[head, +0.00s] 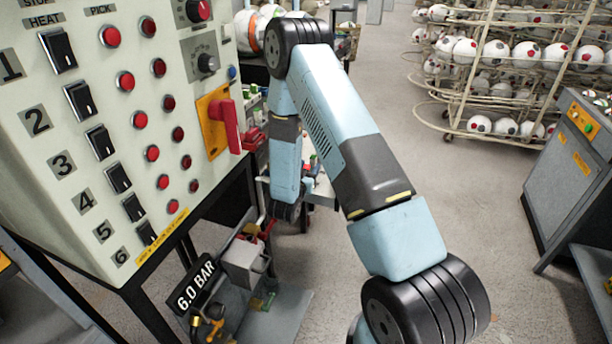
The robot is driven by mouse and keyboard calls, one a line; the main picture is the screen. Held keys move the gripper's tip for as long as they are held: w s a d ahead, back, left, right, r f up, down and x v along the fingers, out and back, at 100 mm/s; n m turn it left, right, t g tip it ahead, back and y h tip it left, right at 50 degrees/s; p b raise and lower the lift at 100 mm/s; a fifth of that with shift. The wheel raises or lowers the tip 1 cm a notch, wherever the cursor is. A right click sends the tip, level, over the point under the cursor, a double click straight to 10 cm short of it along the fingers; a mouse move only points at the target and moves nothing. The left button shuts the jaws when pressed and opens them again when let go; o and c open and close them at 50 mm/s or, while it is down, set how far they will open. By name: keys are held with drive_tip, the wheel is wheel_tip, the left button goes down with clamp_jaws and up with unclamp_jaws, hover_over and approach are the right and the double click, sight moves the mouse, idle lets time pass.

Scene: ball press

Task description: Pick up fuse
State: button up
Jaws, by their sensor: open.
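I cannot make out a fuse in the head view. Small coloured parts (309,163) lie on a bench behind my arm, too small to identify. My pale blue and black arm rises from the bottom right, bends near the top and comes down beside the control cabinet (85,150). The arm's lower end is near a dark round joint below the bench height. My gripper's fingers do not show.
The cabinet carries black switches, red lamps and a red rotary handle (227,124). Below it are a 6.0 BAR sign (196,286) and a grey box (244,262). Ball racks (470,85) stand at the back right, a grey console (565,165) at right. Floor between is clear.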

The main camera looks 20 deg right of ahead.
drive_tip(key=shift+c, duration=0.4)
clamp_jaws()
drive_tip(key=shift+r, duration=0.1)
